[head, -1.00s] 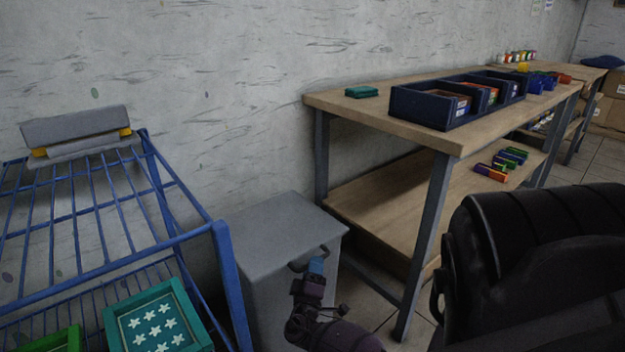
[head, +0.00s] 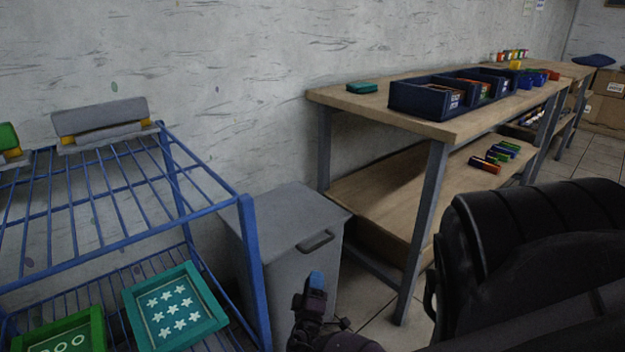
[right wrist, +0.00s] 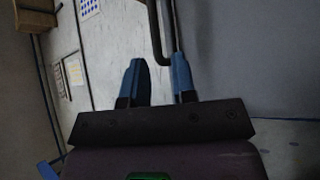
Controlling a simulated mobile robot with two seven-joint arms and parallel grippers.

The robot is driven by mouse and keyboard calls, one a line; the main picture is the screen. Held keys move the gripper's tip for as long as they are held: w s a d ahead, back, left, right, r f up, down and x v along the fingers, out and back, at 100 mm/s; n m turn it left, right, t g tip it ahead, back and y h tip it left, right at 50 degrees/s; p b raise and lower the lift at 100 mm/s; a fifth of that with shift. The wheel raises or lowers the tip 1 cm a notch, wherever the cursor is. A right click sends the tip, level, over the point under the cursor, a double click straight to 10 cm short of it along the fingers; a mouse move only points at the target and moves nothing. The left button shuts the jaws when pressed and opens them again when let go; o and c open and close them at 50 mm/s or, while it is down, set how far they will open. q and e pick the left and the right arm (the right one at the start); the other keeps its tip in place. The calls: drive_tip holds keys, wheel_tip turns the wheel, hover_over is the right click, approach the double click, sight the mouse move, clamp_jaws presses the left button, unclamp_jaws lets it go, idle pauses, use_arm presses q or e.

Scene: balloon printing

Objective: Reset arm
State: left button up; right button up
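My right gripper (head: 316,283) shows at the bottom middle of the head view, with its blue fingertips pointing up, in front of the grey cabinet (head: 270,268). In the right wrist view its two blue fingers (right wrist: 160,82) stand apart with nothing between them. The dark cabinet handle (head: 316,241) is a little above the fingertips in the head view. A dark bar-shaped handle (right wrist: 154,35) also shows beyond the fingers in the right wrist view. My left gripper is out of view.
A blue wire rack (head: 249,270) with a teal star tray (head: 211,337) and a green tray (head: 97,325) stands at left. A wooden table (head: 337,99) with dark blue bins (head: 420,103) stands at right. Some floor shows between cabinet and table.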

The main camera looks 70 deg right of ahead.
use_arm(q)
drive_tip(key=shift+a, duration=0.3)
use_arm(e)
drive_tip(key=shift+a+f, duration=0.15)
drive_tip(key=shift+a, duration=0.25)
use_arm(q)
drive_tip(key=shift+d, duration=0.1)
